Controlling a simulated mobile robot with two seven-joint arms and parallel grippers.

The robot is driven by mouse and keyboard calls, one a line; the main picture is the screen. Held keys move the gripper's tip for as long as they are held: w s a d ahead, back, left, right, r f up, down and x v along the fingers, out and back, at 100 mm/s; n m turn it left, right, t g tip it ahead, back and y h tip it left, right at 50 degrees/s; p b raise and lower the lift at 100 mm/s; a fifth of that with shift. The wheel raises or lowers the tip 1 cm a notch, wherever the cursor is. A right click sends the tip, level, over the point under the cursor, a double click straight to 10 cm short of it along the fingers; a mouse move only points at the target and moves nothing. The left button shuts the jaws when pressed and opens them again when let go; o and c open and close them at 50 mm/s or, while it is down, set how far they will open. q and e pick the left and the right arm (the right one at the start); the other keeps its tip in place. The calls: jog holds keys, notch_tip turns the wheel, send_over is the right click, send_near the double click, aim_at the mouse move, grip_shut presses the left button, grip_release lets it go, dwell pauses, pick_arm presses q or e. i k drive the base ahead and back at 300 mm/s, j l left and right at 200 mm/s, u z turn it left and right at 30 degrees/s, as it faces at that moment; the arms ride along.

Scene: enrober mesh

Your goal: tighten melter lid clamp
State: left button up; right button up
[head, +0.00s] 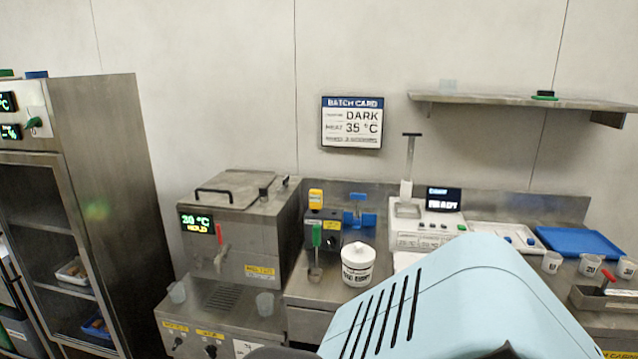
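The melter (240,255) is a steel box left of centre with a display reading about 30 °C and HOLD. Its lid (232,186) lies flat on top, with a dark bar handle (213,191) on it. A small dark fitting at the lid's right side (266,186) looks like the clamp. It is too small to tell whether it is tight. A red lever (219,246) is on the melter's front. Neither of my grippers shows. A large pale blue part of my own arm fills the lower right and hides part of the counter.
A white lidded tub (358,265) and a dark device (323,232) stand right of the melter. A tall steel cabinet (110,170) is at left. A wall shelf (530,102) overhangs the right counter, with a blue tray (580,242) below.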

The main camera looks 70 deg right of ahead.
aim_at(285, 182)
jog(key=z, duration=2)
jog(key=i+u, duration=0.1)
jog(key=u, duration=0.2)
